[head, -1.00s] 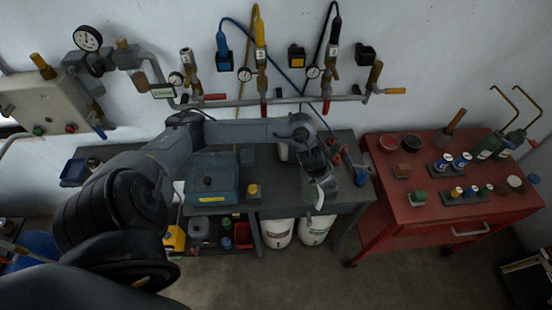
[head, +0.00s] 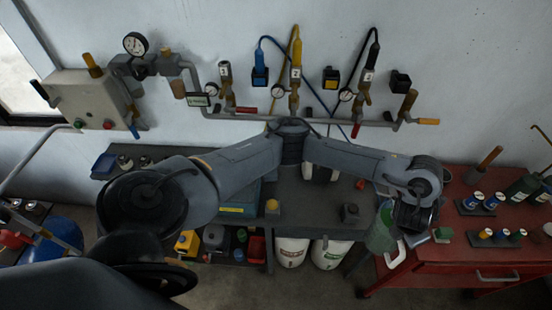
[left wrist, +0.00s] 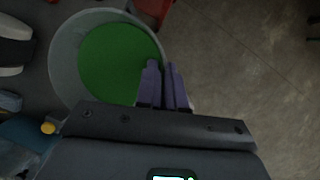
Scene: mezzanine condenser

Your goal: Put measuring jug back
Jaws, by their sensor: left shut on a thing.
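The measuring jug (head: 380,234) is a grey, see-through vessel with a pale handle (head: 396,257). In the head view it hangs at the gap between the dark bench and the red cart. In the left wrist view the jug (left wrist: 62,48) is seen from above, with green inside it. My left gripper (head: 403,236) is shut on the jug at its handle side; its purple-grey fingers (left wrist: 165,88) show at the jug's near right edge. The arm hides part of the jug's surroundings. My right gripper is not in view.
The dark bench (head: 320,222) carries a teal box (head: 240,198), a yellow-topped block (head: 272,206) and a dark block (head: 349,212). The red cart (head: 450,252) holds several blue and green cans. White drums (head: 291,252) stand under the bench. Pipework lines the wall.

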